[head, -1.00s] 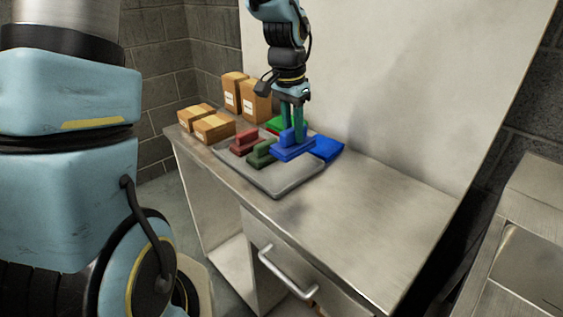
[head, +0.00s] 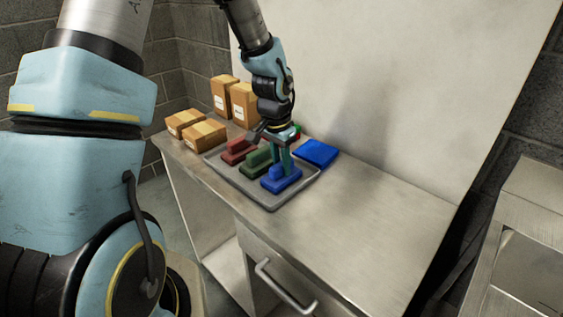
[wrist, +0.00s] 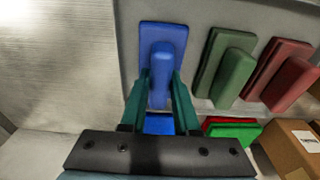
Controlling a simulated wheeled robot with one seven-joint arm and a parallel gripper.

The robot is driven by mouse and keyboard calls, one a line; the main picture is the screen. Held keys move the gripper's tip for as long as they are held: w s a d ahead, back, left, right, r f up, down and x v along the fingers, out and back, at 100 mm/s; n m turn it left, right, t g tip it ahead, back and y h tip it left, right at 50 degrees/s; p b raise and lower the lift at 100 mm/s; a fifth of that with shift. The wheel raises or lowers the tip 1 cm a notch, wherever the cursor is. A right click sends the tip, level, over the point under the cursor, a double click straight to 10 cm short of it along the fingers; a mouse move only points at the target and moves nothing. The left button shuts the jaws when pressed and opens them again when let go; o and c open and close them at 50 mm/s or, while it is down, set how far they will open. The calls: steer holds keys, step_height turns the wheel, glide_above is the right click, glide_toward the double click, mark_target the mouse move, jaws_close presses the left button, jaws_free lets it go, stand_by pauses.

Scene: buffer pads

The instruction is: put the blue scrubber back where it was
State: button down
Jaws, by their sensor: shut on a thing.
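The blue scrubber (head: 281,180) is at the right end of the grey tray (head: 254,197), in line with the green scrubber (head: 256,161) and the red scrubber (head: 237,151). My gripper (head: 284,165) is shut on its raised handle from above. In the wrist view the blue scrubber (wrist: 163,50) lies between my green fingers (wrist: 158,92), beside the green scrubber (wrist: 229,72) and red scrubber (wrist: 287,78). It looks level, on or just above the tray; I cannot tell whether it touches.
A blue pad (head: 318,152) lies on the steel counter (head: 360,215) behind the tray. A green pad (wrist: 235,131) lies partly hidden behind my gripper in the head view. Cardboard boxes (head: 203,134) stand at the left. The counter's right part is clear.

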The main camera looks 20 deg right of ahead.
mark_target(278, 165)
steer(key=shift+f, duration=0.2)
steer(key=c, duration=0.7)
jaws_free()
steer(key=shift+o, duration=0.2)
step_height(278, 165, up, 12)
steer(key=a+b, duration=0.1)
steer(key=b, duration=0.1)
steer(key=s+a+f+n, duration=0.1)
steer(key=a+n, duration=0.4)
steer(key=a, duration=0.8)
steer(key=s+a+f+n+t+y, duration=0.1)
steer(key=s+a+n, duration=0.3)
steer(key=a, duration=0.8)
steer(key=n, duration=0.2)
steer(key=shift+s+a+f+n, duration=0.15)
steer(key=shift+a+f+n, duration=0.15)
steer(key=shift+a, duration=0.1)
